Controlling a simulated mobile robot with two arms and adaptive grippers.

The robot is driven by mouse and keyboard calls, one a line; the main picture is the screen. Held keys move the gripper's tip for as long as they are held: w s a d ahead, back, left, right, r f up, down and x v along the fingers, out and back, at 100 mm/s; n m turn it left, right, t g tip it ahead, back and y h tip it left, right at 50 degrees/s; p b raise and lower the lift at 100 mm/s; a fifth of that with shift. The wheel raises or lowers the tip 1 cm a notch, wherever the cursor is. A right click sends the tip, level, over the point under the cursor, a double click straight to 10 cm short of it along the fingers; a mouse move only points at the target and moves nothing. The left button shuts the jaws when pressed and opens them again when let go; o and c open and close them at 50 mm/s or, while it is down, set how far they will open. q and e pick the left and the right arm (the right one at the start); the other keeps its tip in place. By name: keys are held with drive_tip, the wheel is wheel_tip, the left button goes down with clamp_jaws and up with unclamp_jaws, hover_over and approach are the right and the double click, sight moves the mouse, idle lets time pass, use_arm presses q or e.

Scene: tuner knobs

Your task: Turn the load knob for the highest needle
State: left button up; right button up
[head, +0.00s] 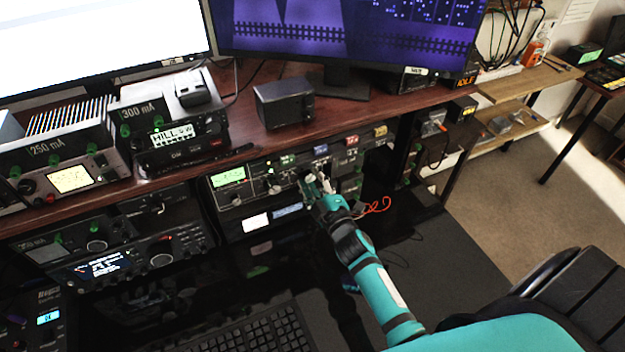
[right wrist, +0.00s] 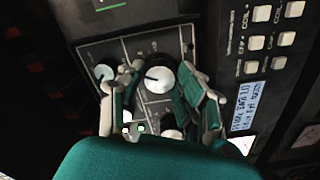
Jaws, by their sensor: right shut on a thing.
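My right gripper (head: 312,187) reaches the front panel of the tuner (head: 262,190) under the desk top. In the right wrist view, the right gripper (right wrist: 160,88) has its fingers on both sides of a round pale knob (right wrist: 160,78) with a dark pointer mark, and it is shut on it. In the head view this knob is hidden by the gripper. A lit green meter (head: 228,177) is on the panel's left; its needle is too small to read. I cannot read the knob's label. My left gripper is not in view.
A smaller knob (right wrist: 104,73) sits left of the held one. A panel with white buttons (right wrist: 257,42) and a lit display (right wrist: 245,107) is on the right in the wrist view. Other radios (head: 70,178) stand on the left. A keyboard (head: 255,335) lies below.

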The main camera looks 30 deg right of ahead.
drive_tip(key=shift+m, duration=0.3)
drive_tip(key=shift+m+p, duration=0.75)
drive_tip(key=shift+m, duration=1.65)
drive_tip(key=shift+f, duration=0.1)
drive_tip(key=o, duration=1.1)
drive_tip(key=shift+o, duration=0.2)
drive_tip(key=shift+s, duration=0.2)
drive_tip(key=s, duration=1.1)
drive_tip(key=shift+s+a, duration=0.35)
drive_tip(key=shift+a, duration=0.05)
